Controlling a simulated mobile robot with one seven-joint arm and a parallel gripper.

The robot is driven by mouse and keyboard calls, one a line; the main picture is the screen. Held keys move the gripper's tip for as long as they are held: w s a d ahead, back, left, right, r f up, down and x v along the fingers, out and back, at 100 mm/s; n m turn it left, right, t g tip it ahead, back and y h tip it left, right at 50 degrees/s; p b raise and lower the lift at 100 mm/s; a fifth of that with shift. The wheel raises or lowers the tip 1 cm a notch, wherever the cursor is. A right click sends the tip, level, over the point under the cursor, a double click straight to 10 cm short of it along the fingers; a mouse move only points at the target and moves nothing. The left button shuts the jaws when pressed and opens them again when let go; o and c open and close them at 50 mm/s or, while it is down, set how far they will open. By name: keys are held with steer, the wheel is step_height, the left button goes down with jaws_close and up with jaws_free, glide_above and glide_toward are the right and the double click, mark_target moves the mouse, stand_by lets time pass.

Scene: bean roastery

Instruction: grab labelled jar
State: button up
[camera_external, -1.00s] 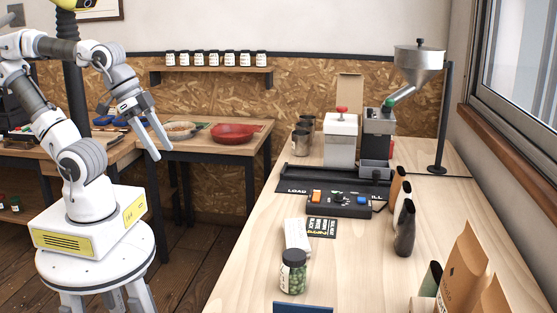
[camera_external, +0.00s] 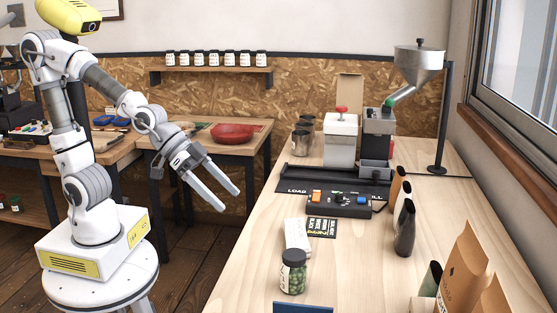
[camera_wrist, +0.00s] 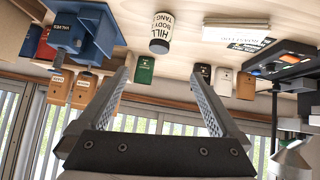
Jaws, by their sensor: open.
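The labelled jar (camera_external: 292,277) stands upright on the light wooden counter (camera_external: 255,240), near its front left edge. It has a dark lid and green contents in the external view. My gripper (camera_external: 231,201) is open and empty, left of the counter edge and up-left of the jar in the picture. Its two fingers (camera_wrist: 160,75) also show spread in the wrist view.
A pale block (camera_external: 297,236) and a dark card (camera_external: 322,227) lie just behind the jar. A blue item (camera_external: 302,308) is in front. Several small jars (camera_external: 214,59) line the wall shelf.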

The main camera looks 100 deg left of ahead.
mark_target(294, 255)
steer(key=w+f+t+b, duration=0.1)
steer(key=w+f+b, duration=0.1)
steer(key=w+f, duration=0.2)
steer(key=w+d+f+t+y+b, duration=0.1)
steer(key=w+f+t+b, duration=0.1)
steer(key=w+f, duration=0.3)
steer(key=w+d+f+t+b, duration=0.1)
steer(key=w+f+b, duration=0.2)
steer(key=w, duration=0.4)
steer(key=shift+w+d+f+b, duration=0.1)
steer(key=shift+f+b, duration=0.05)
steer(key=shift+f, duration=0.25)
steer(key=shift+w+d+f+b, duration=0.1)
steer(key=shift+f+b, duration=0.05)
steer(key=shift+f, duration=0.25)
jaws_close()
